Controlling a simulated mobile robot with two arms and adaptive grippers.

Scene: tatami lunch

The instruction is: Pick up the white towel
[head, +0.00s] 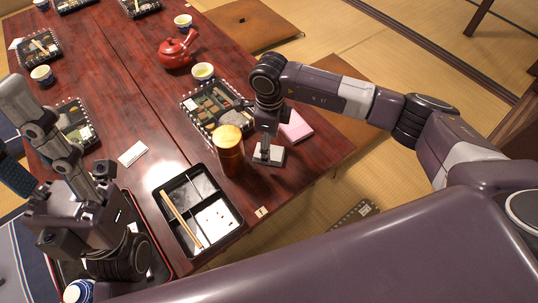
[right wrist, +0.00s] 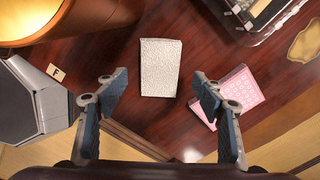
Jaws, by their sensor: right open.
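The white towel (right wrist: 160,68) is a small folded textured rectangle lying flat on the dark red table. In the right wrist view it lies between and beyond the fingertips of my right gripper (right wrist: 160,84), which is open and empty. In the head view the towel (head: 277,156) is partly hidden under my right gripper (head: 265,152), which points down over it. I cannot tell whether the fingers touch it. My left gripper (head: 80,195) is at the lower left of the head view, and whether it is open or shut is unclear.
A wooden cylinder (head: 229,155) stands just left of the towel. A pink patterned item (right wrist: 229,93) lies to its right. A black divided tray (head: 232,224) with chopsticks is at the front. A lunch box (head: 191,103), green tea cup (head: 203,71) and red teapot (head: 174,54) stand farther back.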

